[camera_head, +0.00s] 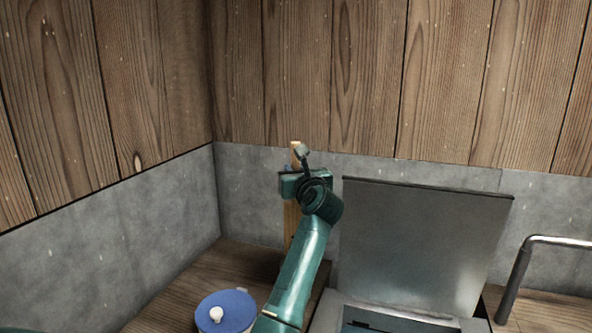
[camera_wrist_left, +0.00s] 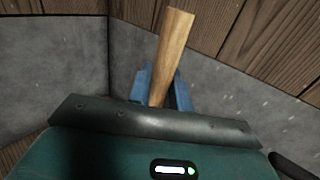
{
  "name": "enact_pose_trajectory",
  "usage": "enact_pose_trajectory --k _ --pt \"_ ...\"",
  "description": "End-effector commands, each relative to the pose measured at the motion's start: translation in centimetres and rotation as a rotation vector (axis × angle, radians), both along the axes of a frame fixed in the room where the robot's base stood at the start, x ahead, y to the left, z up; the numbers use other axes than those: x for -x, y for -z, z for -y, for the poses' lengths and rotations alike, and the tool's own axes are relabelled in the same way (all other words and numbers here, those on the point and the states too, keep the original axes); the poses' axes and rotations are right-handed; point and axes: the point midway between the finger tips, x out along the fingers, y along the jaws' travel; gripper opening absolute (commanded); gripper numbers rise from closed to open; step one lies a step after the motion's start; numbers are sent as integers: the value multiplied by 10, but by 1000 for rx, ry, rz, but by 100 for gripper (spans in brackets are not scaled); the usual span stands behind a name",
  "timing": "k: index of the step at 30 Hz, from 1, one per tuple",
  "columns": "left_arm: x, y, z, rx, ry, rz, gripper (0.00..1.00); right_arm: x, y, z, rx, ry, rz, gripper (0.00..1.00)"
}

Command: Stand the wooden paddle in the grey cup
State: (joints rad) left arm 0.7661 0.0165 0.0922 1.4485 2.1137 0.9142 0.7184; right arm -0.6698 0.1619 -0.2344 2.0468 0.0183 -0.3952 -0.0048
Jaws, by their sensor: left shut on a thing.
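The wooden paddle (camera_head: 289,224) stands about upright in front of the grey wall, near the back corner. My left gripper (camera_head: 288,169) is shut on it near its upper end. In the left wrist view the light wooden shaft (camera_wrist_left: 172,55) sits between the blue fingers of my left gripper (camera_wrist_left: 163,90) and sticks out past them, slightly tilted. The paddle's lower end is partly hidden by my teal arm, so I cannot tell whether it touches anything. I cannot make out the grey cup in either view. My right gripper is not in view.
A round pot with a blue lid and pale knob (camera_head: 217,314) stands on the wooden counter (camera_head: 180,300) at lower left. A grey metal box with a raised lid (camera_head: 410,245) is right of my arm. A metal pipe (camera_head: 517,275) bends at far right. Walls close the back and left.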

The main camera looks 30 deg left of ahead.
Motion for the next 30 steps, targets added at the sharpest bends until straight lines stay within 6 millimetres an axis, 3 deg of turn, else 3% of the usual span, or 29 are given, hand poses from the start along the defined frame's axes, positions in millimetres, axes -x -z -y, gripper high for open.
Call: enact_pose_trajectory --k 30 --pt "0 85 0 -1 0 1 0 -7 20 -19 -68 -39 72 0"
